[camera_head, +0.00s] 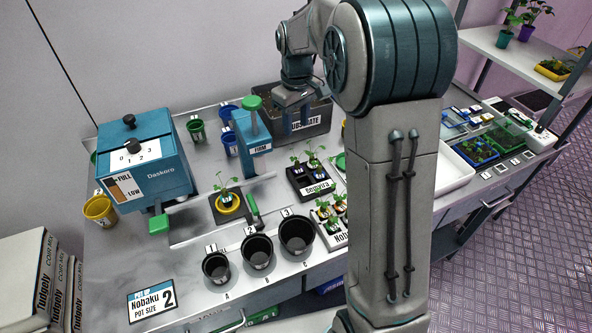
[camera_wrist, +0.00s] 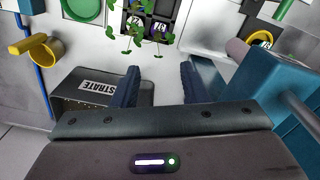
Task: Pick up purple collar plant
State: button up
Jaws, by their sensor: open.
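Small leafy plants stand in a black tray (camera_head: 323,190) labelled "Begavira", and more stand in a white-edged tray (camera_head: 334,241) in front of it, partly hidden by my arm. Plants in a black tray (camera_wrist: 134,27) also show at the top of the wrist view. My gripper (camera_head: 298,122) is over the dark substrate bin (camera_head: 318,130), behind the plant trays. In the wrist view my gripper (camera_wrist: 157,82) is open, with nothing between its fingers.
A blue press marked "FIRM" (camera_head: 252,140) stands left of the trays. A plant with a yellow collar (camera_head: 229,202) sits on a black holder further left. Black pots (camera_head: 258,252) line the front. A blue Daskoro dispenser (camera_head: 150,165) stands at the left.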

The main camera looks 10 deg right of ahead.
jog(key=w+f, duration=0.1)
jog(key=f, duration=0.1)
jog(key=p, duration=0.1)
send_over(296, 161)
jog(key=f, duration=0.8)
jog(key=shift+w+a, duration=0.1)
jog(key=shift+w, duration=0.2)
jog(key=f, duration=0.1)
jog(key=f+p, duration=0.2)
jog(key=f, duration=0.1)
jog(key=shift+s, duration=0.35)
jog(key=shift+f, duration=0.6)
jog(key=c, duration=0.7)
